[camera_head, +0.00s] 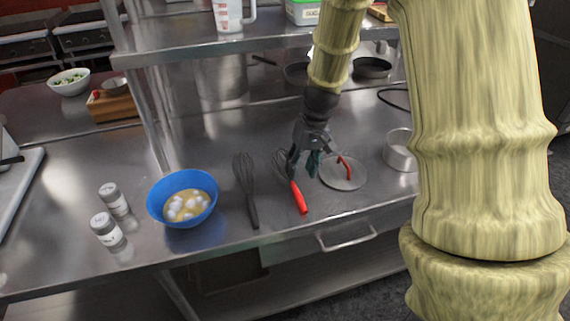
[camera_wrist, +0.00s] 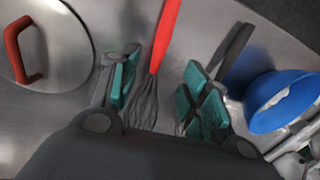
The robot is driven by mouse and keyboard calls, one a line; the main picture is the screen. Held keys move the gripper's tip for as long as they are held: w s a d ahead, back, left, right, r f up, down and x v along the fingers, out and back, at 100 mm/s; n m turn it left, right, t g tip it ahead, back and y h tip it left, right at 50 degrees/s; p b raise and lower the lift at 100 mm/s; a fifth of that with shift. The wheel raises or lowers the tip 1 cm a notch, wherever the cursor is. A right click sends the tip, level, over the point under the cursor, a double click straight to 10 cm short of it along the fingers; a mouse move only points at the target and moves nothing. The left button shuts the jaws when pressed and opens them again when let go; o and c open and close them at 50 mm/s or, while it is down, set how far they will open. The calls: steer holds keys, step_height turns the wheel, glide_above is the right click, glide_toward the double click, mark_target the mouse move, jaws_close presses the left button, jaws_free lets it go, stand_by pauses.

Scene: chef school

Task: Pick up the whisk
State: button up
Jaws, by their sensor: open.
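A whisk with a red handle (camera_head: 299,197) and dark wires lies on the steel counter. A second, all-dark whisk (camera_head: 246,180) lies to its left. My gripper (camera_head: 304,164) is open, over the wire end of the red-handled whisk. In the wrist view the red handle (camera_wrist: 166,35) points away between the spread teal fingers of my gripper (camera_wrist: 162,92), and its wires (camera_wrist: 143,106) lie between them too. No finger clearly touches it. The dark whisk's handle (camera_wrist: 236,48) shows beyond the right finger, its wire end hidden there.
A round metal lid with a red handle (camera_head: 343,178) lies close right of my gripper. A blue bowl (camera_head: 165,212) holding eggs stands left of the dark whisk, with two shakers (camera_head: 107,230) farther left.

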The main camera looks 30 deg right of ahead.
mark_target(296, 187)
steer(key=shift+w+a+f, duration=0.15)
steer(key=shift+w+f, duration=0.05)
steer(key=shift+f, duration=0.3)
steer(key=shift+w+a+f, duration=0.15)
steer(key=shift+f, duration=0.3)
steer(key=shift+s+f+p, duration=0.25)
steer(key=shift+f+p, duration=0.2)
steer(key=shift+f, duration=0.25)
steer(key=shift+a+f+p, duration=0.15)
steer(key=shift+f+p, duration=0.15)
steer(key=shift+f, duration=0.8)
steer(key=shift+a+f+p, duration=0.15)
steer(key=shift+f+p, duration=0.15)
steer(key=shift+f, duration=0.75)
jaws_close()
